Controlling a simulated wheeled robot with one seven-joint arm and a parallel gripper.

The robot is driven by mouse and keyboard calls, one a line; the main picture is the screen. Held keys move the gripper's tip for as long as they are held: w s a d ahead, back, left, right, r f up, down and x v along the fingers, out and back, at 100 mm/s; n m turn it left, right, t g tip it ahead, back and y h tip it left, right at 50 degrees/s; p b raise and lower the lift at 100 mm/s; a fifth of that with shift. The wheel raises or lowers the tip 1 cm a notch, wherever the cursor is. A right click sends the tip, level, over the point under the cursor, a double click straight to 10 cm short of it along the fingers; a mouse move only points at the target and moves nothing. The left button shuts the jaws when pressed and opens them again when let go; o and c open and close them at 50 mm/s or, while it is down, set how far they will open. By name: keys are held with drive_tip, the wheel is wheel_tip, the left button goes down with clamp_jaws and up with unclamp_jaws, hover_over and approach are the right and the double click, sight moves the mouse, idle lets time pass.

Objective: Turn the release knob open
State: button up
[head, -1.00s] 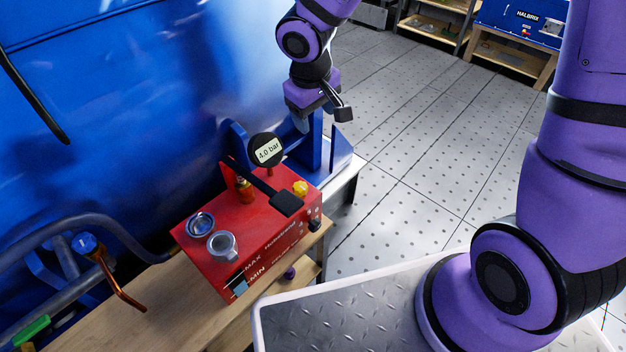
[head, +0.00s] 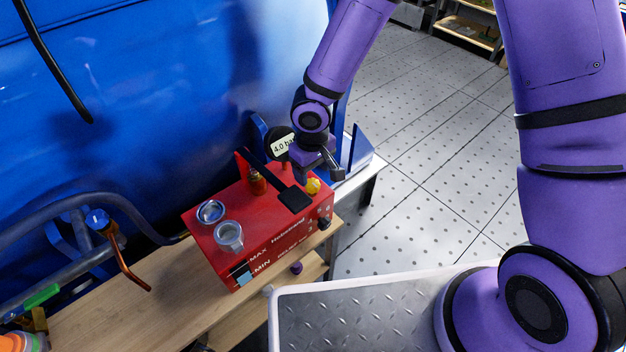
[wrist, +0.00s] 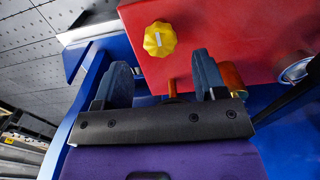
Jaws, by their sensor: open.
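The release knob appears to be the yellow lobed knob (head: 313,186) on the red pump box (head: 240,210), near its right end. In the wrist view the knob (wrist: 159,39) has a pale line across its face and lies beyond the fingertips, roughly between their directions. My gripper (head: 318,172) is just above and behind the knob in the head view. The wrist view shows its two fingers (wrist: 162,66) spread apart, with nothing held. No contact with the knob shows.
A black-handled lever (head: 294,198) and a 4.0 bar gauge (head: 283,146) stand close by on the box. Two round metal fittings (head: 229,236) are at its left. A wooden bench (head: 150,290) carries the box. A blue tank (head: 130,120) rises behind.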

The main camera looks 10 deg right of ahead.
sight(313, 183)
drive_tip(key=shift+f, duration=2.25)
drive_tip(key=c, duration=0.9)
